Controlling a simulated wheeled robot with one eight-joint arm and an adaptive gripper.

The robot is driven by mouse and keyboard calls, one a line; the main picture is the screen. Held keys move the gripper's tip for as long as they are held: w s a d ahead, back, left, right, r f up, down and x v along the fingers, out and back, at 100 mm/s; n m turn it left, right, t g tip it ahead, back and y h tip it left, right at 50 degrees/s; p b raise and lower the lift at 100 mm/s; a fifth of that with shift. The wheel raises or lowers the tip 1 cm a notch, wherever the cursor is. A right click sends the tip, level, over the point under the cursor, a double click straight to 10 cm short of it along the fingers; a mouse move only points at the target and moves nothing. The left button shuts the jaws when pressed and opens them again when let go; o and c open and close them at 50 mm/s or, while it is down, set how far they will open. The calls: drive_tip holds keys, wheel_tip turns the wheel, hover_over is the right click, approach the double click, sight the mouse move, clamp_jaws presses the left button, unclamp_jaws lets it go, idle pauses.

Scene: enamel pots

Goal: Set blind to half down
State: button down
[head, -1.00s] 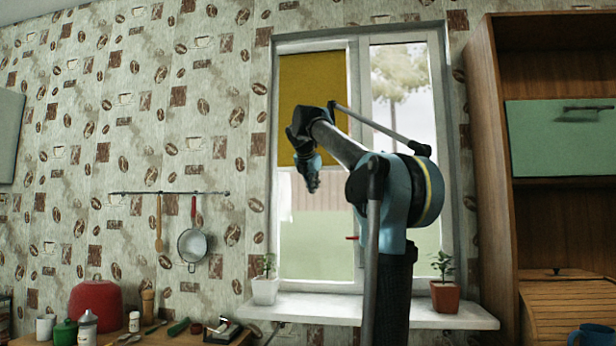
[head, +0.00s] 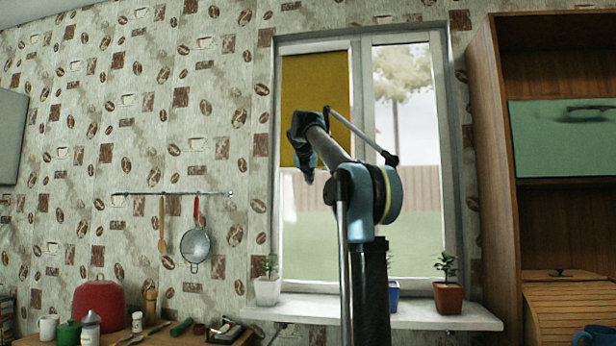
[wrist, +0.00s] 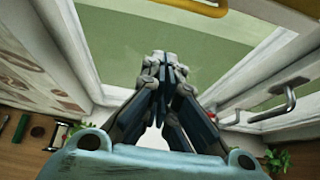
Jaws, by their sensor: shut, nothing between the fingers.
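The mustard-yellow blind (head: 315,80) hangs in the left window pane. Its lower edge sits roughly midway down the glass, with clear pane below. In the wrist view a yellow bar (wrist: 195,6), apparently the blind's lower edge, crosses the top. My gripper (head: 308,182) is in front of the left pane, near the height of the blind's lower edge and overlapping its lower part in the head view. In the wrist view my gripper (wrist: 163,62) has its fingers together with nothing between them, apart from the yellow bar. Part of the blind's lower edge is hidden behind my gripper.
The sill (head: 415,317) holds a white potted plant (head: 267,291), a red-brown potted plant (head: 448,297) and a blue pot (head: 393,296) partly behind my arm. A window handle (wrist: 291,98) juts out at right. A wooden cabinet (head: 490,180) stands right of the window.

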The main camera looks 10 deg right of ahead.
drive_tip(key=shift+w+d+r, duration=0.25)
drive_tip(key=shift+w+r, duration=0.4)
drive_tip(key=shift+r, duration=0.1)
drive_tip(key=shift+w+d+r, duration=0.2)
drive_tip(key=shift+w+r, duration=0.45)
drive_tip(key=shift+r, duration=0.05)
